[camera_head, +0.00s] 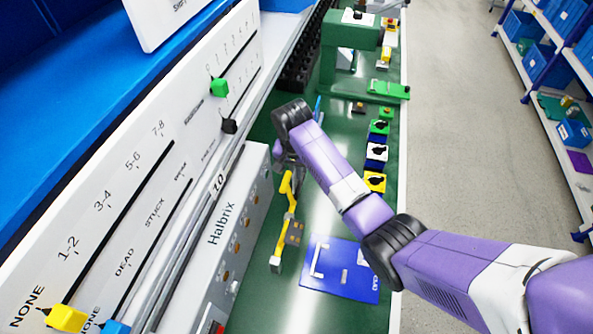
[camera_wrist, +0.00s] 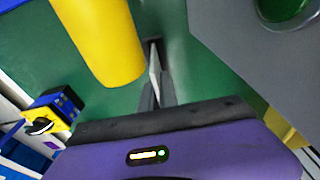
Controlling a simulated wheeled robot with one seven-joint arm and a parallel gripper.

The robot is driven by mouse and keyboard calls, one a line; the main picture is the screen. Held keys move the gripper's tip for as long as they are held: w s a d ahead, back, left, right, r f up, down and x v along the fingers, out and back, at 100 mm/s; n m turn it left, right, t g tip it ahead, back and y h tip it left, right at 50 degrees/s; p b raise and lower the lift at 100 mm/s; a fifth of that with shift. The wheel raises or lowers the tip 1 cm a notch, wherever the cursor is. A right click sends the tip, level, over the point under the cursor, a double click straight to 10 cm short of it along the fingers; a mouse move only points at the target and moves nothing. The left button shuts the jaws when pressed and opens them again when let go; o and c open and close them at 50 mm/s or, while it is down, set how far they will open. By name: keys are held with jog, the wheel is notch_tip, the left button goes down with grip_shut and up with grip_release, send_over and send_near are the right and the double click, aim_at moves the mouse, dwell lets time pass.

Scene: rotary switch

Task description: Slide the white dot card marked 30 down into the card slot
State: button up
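My gripper (camera_wrist: 155,75) points down in the wrist view, with its two narrow grey fingers close together. A thin pale strip shows between or along them; I cannot tell whether it is a finger face or a card edge. In the head view my gripper (camera_head: 288,158) is small and partly hidden by my wrist, beside the grey Halbrix box and above the yellow jointed piece (camera_head: 287,190). I cannot make out a white card marked 30 or its dots in either view. I cannot identify the card slot for certain.
The grey Halbrix box (camera_head: 228,235) stands left of my gripper. A blue plate (camera_head: 355,283) with white parts lies on the green bench. Yellow, blue and green switch blocks (camera_head: 376,165) stand at right. A yellow cylinder (camera_wrist: 100,38) is close to my fingers. Bare bench shows (camera_head: 290,310).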

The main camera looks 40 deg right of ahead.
jog(key=o, duration=0.5)
jog(key=shift+s+a+r+b, duration=0.1)
jog(key=shift+a+r, duration=0.05)
jog(key=shift+r, duration=1.15)
jog(key=shift+s+a+r+b, duration=0.1)
jog(key=shift+a+r+b, duration=0.1)
jog(key=shift+r, duration=1.05)
jog(key=shift+s+a+r+b, duration=0.1)
jog(key=shift+a+r, duration=0.05)
jog(key=shift+r, duration=1.15)
